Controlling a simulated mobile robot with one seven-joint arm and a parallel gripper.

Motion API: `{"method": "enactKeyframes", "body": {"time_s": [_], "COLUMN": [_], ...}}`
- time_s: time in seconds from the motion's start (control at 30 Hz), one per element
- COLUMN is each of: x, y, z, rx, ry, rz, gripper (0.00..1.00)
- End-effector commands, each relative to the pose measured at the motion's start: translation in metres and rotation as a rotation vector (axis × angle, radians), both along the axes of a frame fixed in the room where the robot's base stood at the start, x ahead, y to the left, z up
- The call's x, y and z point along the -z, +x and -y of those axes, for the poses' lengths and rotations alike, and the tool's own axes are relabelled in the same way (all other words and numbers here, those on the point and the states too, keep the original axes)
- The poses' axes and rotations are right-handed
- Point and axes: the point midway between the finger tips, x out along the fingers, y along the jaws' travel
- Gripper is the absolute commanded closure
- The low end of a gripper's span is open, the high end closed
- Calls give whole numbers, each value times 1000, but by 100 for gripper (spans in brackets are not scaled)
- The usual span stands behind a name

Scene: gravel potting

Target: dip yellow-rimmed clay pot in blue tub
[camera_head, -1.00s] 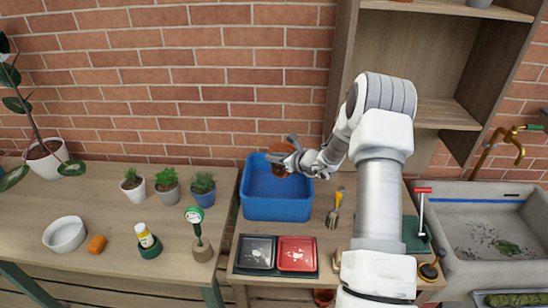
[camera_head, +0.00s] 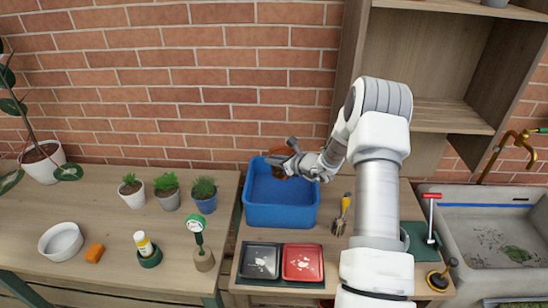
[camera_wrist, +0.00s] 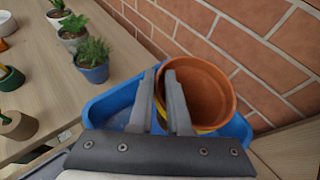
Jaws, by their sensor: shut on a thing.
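My gripper (camera_head: 281,159) is shut on the wall of an orange-brown clay pot (camera_wrist: 199,92). A strip of yellow shows low on the pot in the wrist view (camera_wrist: 204,131). The pot looks tilted, with its open mouth toward the wrist camera. The tub also shows under the pot in the wrist view (camera_wrist: 110,110). I cannot tell whether the pot touches the tub's floor or wall.
A black tray (camera_head: 259,261) and a red tray (camera_head: 302,263) lie in front of the tub. A yellow-handled fork (camera_head: 343,212) lies to its right. Three small potted plants stand on the left, with a moisture meter (camera_head: 197,235). The brick wall rises close behind.

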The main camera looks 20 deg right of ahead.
Motion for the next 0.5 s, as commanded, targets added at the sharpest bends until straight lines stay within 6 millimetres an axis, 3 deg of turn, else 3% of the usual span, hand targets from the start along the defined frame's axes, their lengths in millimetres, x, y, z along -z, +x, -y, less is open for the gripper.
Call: {"method": "enactKeyframes", "body": {"time_s": [0.5], "x": [48], "y": [1], "z": [0], "rx": [0], "ry": [-1], "rz": [4], "gripper": [100]}}
